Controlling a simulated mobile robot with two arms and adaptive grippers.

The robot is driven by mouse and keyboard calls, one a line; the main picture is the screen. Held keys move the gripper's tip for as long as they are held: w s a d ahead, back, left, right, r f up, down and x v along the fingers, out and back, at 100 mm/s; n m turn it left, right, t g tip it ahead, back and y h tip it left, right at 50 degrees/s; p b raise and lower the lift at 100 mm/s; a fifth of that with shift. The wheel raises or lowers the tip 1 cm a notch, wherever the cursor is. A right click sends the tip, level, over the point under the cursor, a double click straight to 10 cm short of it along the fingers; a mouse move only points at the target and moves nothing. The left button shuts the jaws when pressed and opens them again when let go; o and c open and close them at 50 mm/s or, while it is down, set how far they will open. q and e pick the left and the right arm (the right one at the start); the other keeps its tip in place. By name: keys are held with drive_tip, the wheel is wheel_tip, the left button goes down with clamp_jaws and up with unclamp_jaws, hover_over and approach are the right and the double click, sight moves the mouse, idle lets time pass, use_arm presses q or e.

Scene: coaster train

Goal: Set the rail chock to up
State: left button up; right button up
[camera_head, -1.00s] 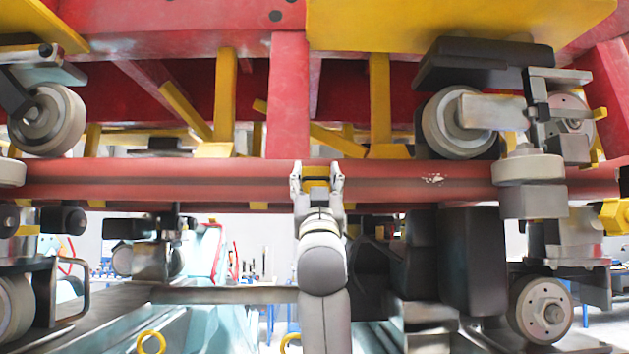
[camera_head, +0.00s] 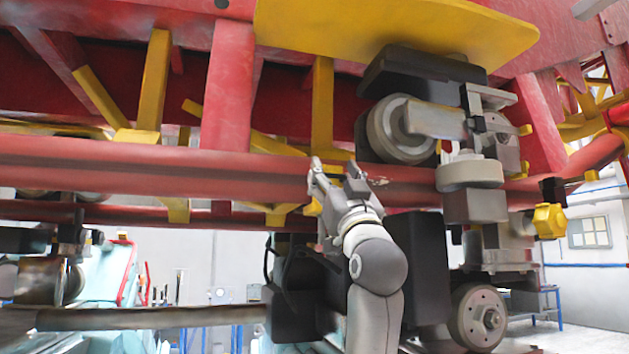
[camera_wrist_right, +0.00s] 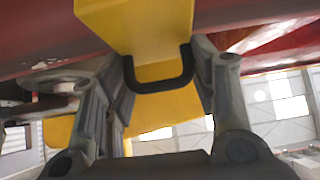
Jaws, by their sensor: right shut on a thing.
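The rail chock (camera_wrist_right: 140,25) shows in the right wrist view as a yellow block with a dark U-shaped handle (camera_wrist_right: 162,85). It fills the space between the fingers of my right gripper (camera_wrist_right: 160,78), which is shut on it at the handle. In the head view my right gripper (camera_head: 333,172) is raised to the red rail (camera_head: 270,172), with its fingers leaning left. A small yellow part (camera_head: 313,207) shows beside the fingers; most of the chock is hidden there. My left gripper is not in view.
Wheel assemblies (camera_head: 405,130) stand close on the right, with a black box (camera_head: 415,260) below. A yellow plate (camera_head: 400,28) and red beams hang overhead. A grey bar (camera_head: 140,318) crosses at lower left. The hall is open beyond.

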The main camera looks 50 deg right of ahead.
drive_tip(key=shift+s, duration=0.1)
drive_tip(key=o, duration=1)
drive_tip(key=shift+o, duration=0.7)
drive_tip(key=shift+s+d, duration=0.1)
drive_tip(key=shift+f, duration=0.2)
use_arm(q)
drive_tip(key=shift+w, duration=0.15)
use_arm(e)
drive_tip(key=v, duration=1.2)
drive_tip(key=shift+r, duration=0.2)
